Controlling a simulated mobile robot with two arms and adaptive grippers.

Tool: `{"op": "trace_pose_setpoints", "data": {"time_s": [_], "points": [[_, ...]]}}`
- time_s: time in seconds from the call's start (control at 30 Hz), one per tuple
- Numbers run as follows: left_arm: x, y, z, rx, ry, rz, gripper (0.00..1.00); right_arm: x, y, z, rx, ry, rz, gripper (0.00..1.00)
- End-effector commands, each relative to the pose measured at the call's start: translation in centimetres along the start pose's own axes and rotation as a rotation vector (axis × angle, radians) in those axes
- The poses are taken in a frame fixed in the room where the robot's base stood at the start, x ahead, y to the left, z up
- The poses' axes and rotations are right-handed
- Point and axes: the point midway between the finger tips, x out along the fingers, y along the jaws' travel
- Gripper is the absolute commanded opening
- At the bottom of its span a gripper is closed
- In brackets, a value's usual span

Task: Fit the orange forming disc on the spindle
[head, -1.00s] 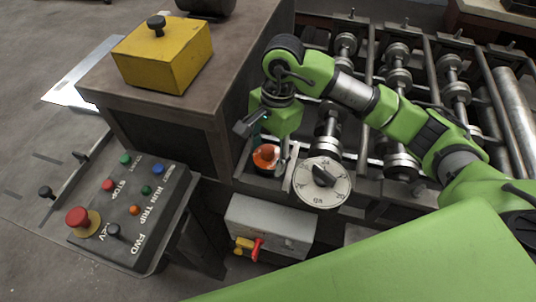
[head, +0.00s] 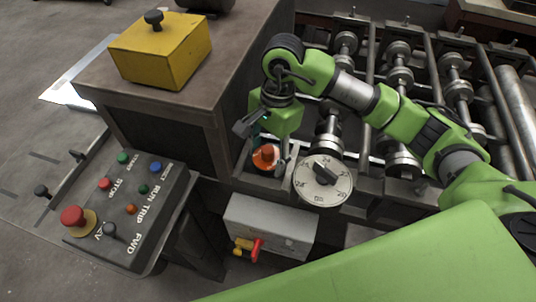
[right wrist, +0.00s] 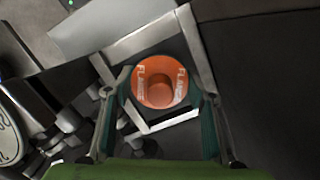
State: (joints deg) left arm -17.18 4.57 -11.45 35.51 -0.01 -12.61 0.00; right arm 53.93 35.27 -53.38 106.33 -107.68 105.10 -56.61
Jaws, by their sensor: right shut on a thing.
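The orange forming disc (head: 266,157) shows in the head view below my right gripper (head: 262,140), at the near left end of the machine. In the right wrist view the disc (right wrist: 160,82) has a raised round hub and white lettering that reads "FLANGE". The fingers of my right gripper (right wrist: 163,112) stand on both sides of it, and the gripper is shut on it. The spindle is not visible under the disc; I cannot tell whether the disc sits on it. My left gripper is not in view.
A round white dial (head: 322,180) stands right of the disc. A grey box with a red and yellow switch (head: 270,226) is below. The control panel (head: 125,205) and a cabinet with a yellow box (head: 160,50) are left. Roller shafts (head: 400,75) fill the back.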

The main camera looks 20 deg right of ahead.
Motion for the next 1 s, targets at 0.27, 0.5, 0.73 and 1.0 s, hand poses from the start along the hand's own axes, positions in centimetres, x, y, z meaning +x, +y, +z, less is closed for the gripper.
{"op": "trace_pose_setpoints", "data": {"time_s": [0.27, 0.5, 0.73, 1.0], "points": [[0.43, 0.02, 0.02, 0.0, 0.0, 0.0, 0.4, 0.24, -0.13, 0.08, -0.001, -0.003, -0.004, 0.15], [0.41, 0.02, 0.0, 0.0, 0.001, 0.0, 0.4, 0.23, -0.13, 0.08, -0.001, -0.003, -0.005, 0.61], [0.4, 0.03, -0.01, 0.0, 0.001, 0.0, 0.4, 0.15, -0.17, 0.08, -0.002, -0.003, -0.006, 0.7], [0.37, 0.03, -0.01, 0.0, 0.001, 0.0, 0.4, 0.11, -0.15, 0.06, -0.002, -0.002, -0.006, 0.67]]}}
